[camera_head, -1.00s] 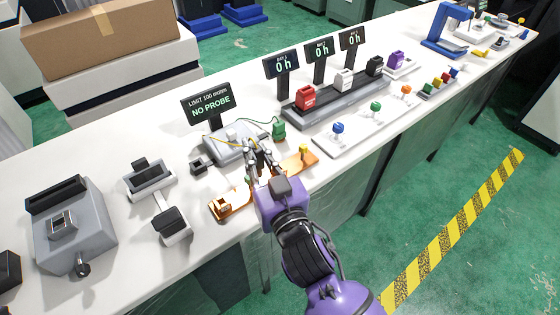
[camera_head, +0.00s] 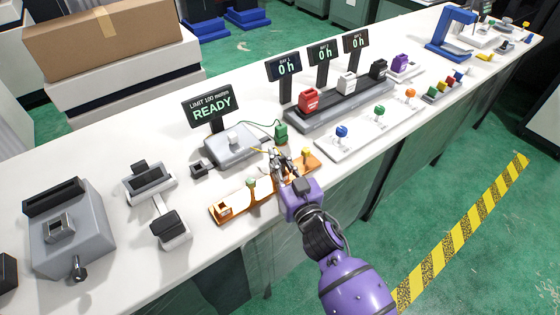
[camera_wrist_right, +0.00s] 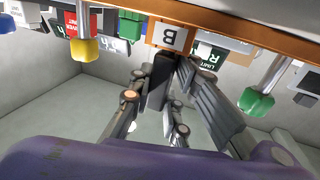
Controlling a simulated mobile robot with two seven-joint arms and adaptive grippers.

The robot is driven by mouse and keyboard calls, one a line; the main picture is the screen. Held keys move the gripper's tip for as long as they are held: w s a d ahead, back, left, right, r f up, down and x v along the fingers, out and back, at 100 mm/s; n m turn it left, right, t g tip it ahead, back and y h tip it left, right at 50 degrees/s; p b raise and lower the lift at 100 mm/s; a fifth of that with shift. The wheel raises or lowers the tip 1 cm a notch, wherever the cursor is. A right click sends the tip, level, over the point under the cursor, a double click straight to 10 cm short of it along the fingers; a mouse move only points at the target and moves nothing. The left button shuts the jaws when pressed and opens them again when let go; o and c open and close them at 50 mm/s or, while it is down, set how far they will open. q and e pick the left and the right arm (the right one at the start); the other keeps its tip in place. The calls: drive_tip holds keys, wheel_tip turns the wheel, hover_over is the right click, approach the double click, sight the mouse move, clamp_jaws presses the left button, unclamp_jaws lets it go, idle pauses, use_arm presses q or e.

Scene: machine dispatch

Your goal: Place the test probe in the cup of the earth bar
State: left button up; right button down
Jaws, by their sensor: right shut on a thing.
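The probe is mostly hidden by the fingers. In the wrist view the fingers (camera_wrist_right: 172,68) close just beside a block marked B (camera_wrist_right: 168,38) on the bar. I cannot tell whether the probe sits in a cup. My left gripper is not in view.
The grey tester (camera_head: 232,148) behind the bar has a yellow lead running towards my gripper and a green lead to a green clip (camera_head: 281,134). Its display (camera_head: 212,106) reads READY. A white board with coloured knobs (camera_head: 341,145) lies to the right.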

drive_tip(key=shift+r, duration=0.15)
drive_tip(key=c, duration=2.1)
unclamp_jaws()
drive_tip(key=shift+f, duration=0.3)
drive_tip(key=o, duration=0.4)
drive_tip(key=shift+r, duration=0.1)
drive_tip(key=shift+o, duration=0.2)
drive_tip(key=shift+r, duration=0.25)
drive_tip(key=v, duration=1.2)
drive_tip(key=shift+b, duration=0.4)
drive_tip(key=shift+f, duration=0.15)
